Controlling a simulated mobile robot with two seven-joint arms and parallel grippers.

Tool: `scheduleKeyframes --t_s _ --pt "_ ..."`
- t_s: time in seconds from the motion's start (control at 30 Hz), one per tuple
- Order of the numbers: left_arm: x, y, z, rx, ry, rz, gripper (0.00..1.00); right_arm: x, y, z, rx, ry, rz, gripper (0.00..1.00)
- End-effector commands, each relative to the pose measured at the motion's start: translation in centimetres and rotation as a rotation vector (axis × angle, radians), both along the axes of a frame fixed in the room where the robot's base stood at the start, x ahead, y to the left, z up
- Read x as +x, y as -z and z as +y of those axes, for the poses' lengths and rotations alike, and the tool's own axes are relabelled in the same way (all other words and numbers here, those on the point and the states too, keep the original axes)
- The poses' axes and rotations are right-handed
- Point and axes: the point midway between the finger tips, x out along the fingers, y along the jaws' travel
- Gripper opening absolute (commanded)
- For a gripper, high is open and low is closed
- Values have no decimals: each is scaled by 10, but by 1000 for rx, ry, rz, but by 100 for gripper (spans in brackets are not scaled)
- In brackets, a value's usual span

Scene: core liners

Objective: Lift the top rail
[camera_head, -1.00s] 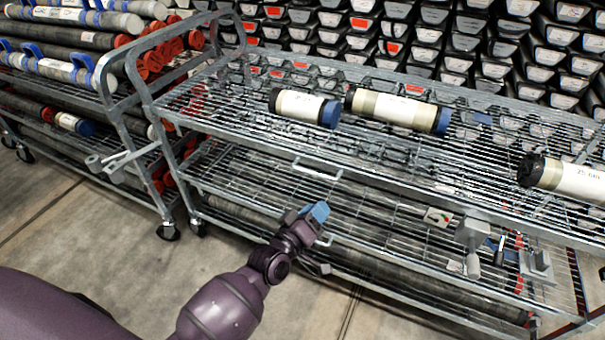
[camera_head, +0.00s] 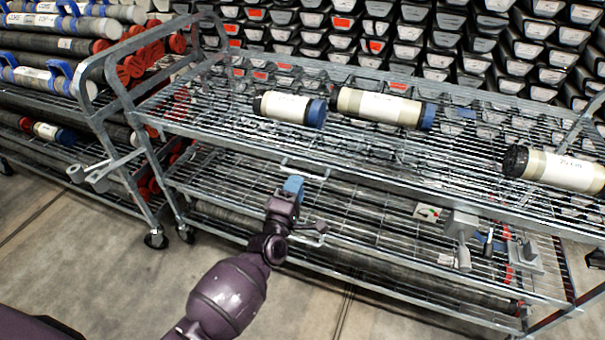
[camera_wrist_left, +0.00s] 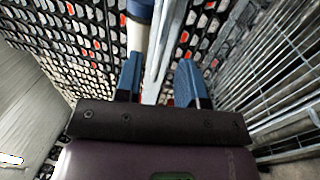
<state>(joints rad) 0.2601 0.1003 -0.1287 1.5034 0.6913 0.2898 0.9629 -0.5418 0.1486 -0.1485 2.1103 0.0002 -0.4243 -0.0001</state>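The wire cart's top shelf has a grey metal front rail (camera_head: 400,194), with a small looped handle (camera_head: 307,166) on its front. My left gripper (camera_head: 293,186) has blue fingertips and is just below and in front of this handle. In the left wrist view, my left gripper (camera_wrist_left: 158,80) is open, its two blue fingers apart. A pale grey bar (camera_wrist_left: 167,50) runs between them in that view, with gaps at the sides. I cannot tell whether the bar lies between the fingertips or beyond them. My right gripper is not in view.
Capped core tubes (camera_head: 289,108) (camera_head: 380,108) (camera_head: 560,169) lie on the top shelf. A lower shelf holds grey fixtures (camera_head: 460,226) at the right. Another loaded cart (camera_head: 75,145) stands at the left. Stacked liners fill the back. Floor (camera_head: 120,285) is clear at front left.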

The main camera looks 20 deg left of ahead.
Motion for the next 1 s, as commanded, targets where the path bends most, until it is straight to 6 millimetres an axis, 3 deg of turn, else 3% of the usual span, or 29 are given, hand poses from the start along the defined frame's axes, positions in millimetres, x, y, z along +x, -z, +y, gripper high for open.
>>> scheduleKeyframes --t_s 0.3,0.73,1.0 --pt "40 -7 -2 1 0 1 36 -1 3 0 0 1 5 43" --pt "48 -9 -2 1 0 1 36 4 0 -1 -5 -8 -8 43" --pt "48 -9 -2 1 0 1 0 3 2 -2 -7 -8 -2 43"
